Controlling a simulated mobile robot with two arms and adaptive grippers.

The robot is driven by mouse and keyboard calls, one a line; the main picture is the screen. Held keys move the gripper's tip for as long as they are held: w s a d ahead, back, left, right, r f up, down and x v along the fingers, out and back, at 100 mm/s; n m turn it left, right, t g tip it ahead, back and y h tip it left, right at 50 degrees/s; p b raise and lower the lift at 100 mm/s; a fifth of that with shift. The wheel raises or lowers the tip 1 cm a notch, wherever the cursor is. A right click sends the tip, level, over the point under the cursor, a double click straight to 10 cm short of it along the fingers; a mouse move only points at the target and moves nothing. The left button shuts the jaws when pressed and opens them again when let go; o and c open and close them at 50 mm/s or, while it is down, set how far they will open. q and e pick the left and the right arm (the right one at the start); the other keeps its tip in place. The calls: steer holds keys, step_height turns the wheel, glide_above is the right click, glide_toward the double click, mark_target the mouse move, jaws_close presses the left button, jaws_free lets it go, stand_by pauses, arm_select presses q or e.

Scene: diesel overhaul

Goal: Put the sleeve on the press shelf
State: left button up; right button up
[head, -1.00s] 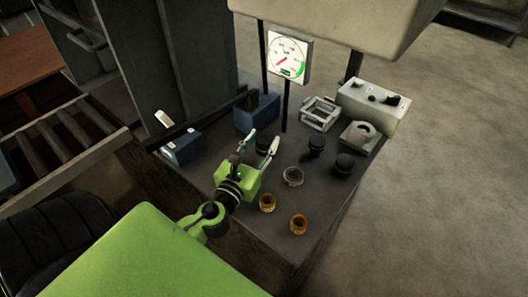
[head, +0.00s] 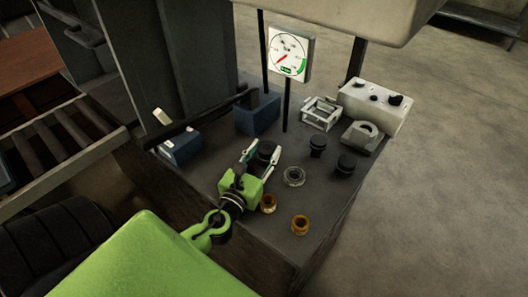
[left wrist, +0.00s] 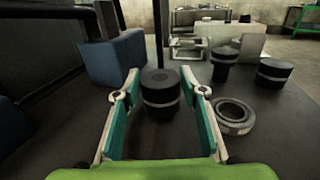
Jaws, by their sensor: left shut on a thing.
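My left gripper (head: 264,155) is low over the dark worktop, its two fingers shut on a black cylinder with a grey band (head: 267,150). In the left wrist view the cylinder (left wrist: 160,88) stands upright between the fingertips; I cannot tell if its base touches the top. A silver ring (head: 294,176) lies to its right, and two amber rings (head: 268,203) stand nearer the front. I cannot tell for sure which of these is the sleeve. The dark worktop (head: 255,250) below the gauge may be the press shelf. My right gripper is not in view.
Two more black cylinders (head: 318,144) stand at the right. A white frame (head: 321,113), a pale box (head: 376,105) and a blue block (head: 257,114) stand behind. The front corner is clear.

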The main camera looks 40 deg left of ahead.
arm_select(q)
steer(key=o, duration=1.4)
steer(key=shift+s+f, duration=0.1)
steer(key=shift+f, duration=0.2)
steer(key=shift+f, duration=0.1)
steer(key=shift+d, duration=0.1)
steer(key=shift+r+p, duration=0.8)
steer(key=shift+r, duration=0.05)
steer(key=shift+s+d+f+b, duration=0.1)
steer(key=shift+s+f+b, duration=0.45)
steer(key=shift+s, duration=0.2)
steer(key=s+b, duration=0.1)
steer(key=s, duration=0.2)
steer(key=s+d+b, duration=0.1)
steer(key=s, duration=0.2)
steer(key=s+b, duration=0.1)
steer(key=s, duration=0.2)
steer(key=shift+d+r, duration=0.3)
steer(key=shift+r, duration=0.05)
steer(key=shift+s+d+r, duration=0.1)
steer(key=shift+s+r, duration=0.1)
steer(key=shift+s, duration=0.4)
